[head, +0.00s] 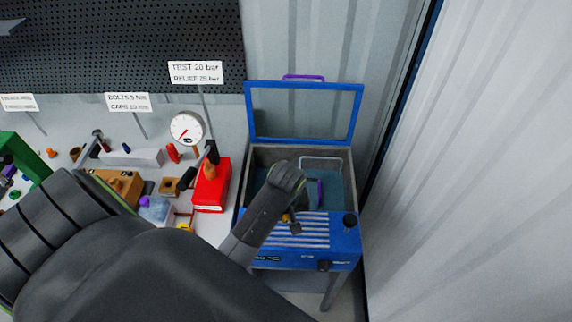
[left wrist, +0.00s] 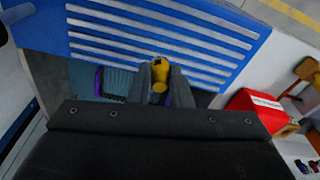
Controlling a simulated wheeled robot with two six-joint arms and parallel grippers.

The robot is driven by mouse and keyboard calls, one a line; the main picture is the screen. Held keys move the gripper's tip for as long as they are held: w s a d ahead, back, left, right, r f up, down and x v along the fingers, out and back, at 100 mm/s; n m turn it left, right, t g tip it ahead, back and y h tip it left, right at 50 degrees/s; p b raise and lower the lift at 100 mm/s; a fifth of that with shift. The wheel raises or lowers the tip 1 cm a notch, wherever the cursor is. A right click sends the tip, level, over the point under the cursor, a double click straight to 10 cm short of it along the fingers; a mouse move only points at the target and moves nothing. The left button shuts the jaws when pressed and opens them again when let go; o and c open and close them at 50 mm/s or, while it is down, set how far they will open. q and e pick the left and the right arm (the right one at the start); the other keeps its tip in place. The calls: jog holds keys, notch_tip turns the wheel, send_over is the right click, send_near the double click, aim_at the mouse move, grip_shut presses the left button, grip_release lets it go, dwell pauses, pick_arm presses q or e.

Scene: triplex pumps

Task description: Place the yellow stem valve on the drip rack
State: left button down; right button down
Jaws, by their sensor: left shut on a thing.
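The yellow stem valve (left wrist: 160,70) is held between the fingers of my left gripper (left wrist: 161,92) in the left wrist view. In the head view the left gripper (head: 291,222) is over the blue parts washer, and only a small yellow bit of the valve (head: 286,217) shows beside the fingers. The drip rack (head: 304,233), pale slats on a blue top, lies under and around the gripper at the washer's front. Its slats (left wrist: 190,43) also show beyond the valve in the left wrist view. I cannot tell whether the valve touches the slats. My right gripper is not in view.
The washer's open basin (head: 335,190) lies behind the rack, with its blue-framed lid (head: 347,115) raised. A red box (head: 211,187) and a pressure gauge (head: 187,128) stand on the cluttered bench to the left.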

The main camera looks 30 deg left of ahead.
aim_at(285, 222)
pick_arm(q)
jog(key=shift+f+p, duration=0.35)
jog(key=shift+f, duration=1.85)
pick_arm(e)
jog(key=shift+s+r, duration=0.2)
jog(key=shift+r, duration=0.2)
pick_arm(q)
jog(key=shift+f, duration=0.1)
jog(key=c, duration=1.3)
grip_release()
jog(key=shift+c, duration=0.2)
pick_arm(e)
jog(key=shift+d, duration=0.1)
